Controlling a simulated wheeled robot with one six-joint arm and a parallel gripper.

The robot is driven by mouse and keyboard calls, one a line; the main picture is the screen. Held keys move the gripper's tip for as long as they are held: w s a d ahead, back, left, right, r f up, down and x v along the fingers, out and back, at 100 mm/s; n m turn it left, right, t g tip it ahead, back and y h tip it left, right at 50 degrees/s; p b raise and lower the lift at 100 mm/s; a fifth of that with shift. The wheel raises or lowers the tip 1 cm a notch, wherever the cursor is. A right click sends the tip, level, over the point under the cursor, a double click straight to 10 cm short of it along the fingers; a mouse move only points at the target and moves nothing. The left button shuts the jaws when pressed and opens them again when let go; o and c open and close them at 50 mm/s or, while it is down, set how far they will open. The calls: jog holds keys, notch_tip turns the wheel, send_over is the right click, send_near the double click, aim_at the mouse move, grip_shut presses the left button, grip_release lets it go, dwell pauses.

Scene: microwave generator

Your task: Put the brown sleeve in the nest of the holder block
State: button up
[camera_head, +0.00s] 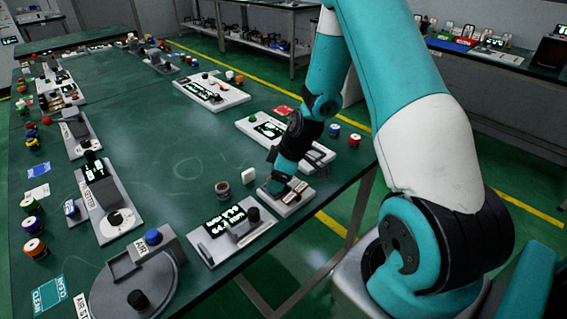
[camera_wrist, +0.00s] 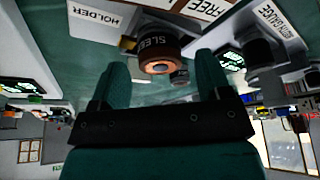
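The brown sleeve (camera_wrist: 158,48), a short ring with a dark label band, shows in the wrist view between and just beyond my fingertips. My gripper (camera_wrist: 162,65) is open, with a gap visible on each side of the sleeve. The pale holder block (camera_wrist: 98,16), marked HOLDER, lies right by the sleeve. In the head view my gripper (camera_head: 286,181) is low over the holder block (camera_head: 287,203) at the table's right edge. The nest is hidden; I cannot tell whether the sleeve sits in it.
A gauge with a lit display (camera_head: 233,222) stands just left of the holder block. The table's middle (camera_head: 170,150) is clear.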

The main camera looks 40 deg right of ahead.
jog(key=v, duration=1.1)
jog(key=s+a+r+g+y, duration=0.1)
jog(key=s+a+r, duration=0.2)
jog(key=a+r, duration=0.35)
jog(key=s+a+r, duration=0.3)
jog(key=a, duration=0.7)
jog(key=s+a+r+m+g, duration=0.1)
jog(key=s+a+r, duration=0.3)
jog(key=s+a, duration=0.5)
jog(key=s+g+b, duration=0.1)
jog(key=s, duration=0.3)
jog(key=shift+r+m, duration=0.25)
jog(key=shift+m, duration=0.05)
